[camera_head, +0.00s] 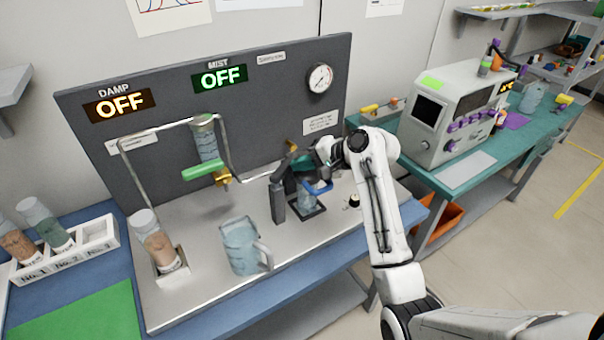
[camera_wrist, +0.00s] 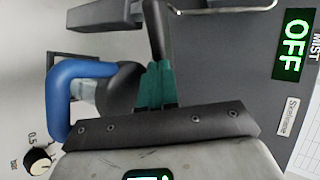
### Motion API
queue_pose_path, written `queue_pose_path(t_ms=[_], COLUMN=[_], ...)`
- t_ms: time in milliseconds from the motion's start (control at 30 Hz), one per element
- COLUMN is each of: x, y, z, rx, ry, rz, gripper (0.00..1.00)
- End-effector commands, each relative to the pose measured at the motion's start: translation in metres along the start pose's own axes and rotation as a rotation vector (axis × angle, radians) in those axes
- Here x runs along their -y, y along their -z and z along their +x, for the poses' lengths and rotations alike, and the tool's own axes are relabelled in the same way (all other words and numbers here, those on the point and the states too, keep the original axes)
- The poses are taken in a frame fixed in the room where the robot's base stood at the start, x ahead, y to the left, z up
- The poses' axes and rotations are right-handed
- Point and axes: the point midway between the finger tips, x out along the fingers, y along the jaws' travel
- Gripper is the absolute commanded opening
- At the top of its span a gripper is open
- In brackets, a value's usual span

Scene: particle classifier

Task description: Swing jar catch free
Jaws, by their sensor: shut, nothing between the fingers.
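A small clear jar (camera_head: 305,200) stands in a dark frame at the right of the bench panel. A blue loop-shaped catch (camera_head: 319,188) is at the jar's upper right; it also shows at the left in the wrist view (camera_wrist: 68,90). My gripper (camera_head: 301,164) is at the top of the frame, just above the catch. Its teal fingers (camera_wrist: 156,84) are shut and appear empty. They are close to a dark lever (camera_wrist: 155,28), but I cannot tell whether they touch it. My gripper and the frame partly hide the jar's top.
The dark back panel (camera_head: 270,105) is close behind the frame. A grey instrument (camera_head: 455,112) stands at right.

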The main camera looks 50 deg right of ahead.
Motion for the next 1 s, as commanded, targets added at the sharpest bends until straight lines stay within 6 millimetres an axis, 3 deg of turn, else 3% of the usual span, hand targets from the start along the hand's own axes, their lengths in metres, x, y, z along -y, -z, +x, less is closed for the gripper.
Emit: queue_pose_path(t_ms=[233, 500, 667, 1000], x=[0.010, 0.017, 0.023, 0.032], y=[0.014, 0.018, 0.020, 0.018], z=[0.013, 0.030, 0.039, 0.054], rx=[0.194, 0.186, 0.307, 0.299], ry=[0.000, -0.002, 0.000, -0.001], rz=[-0.109, -0.105, -0.174, -0.172], gripper=[0.00, 0.00, 0.00, 0.00])
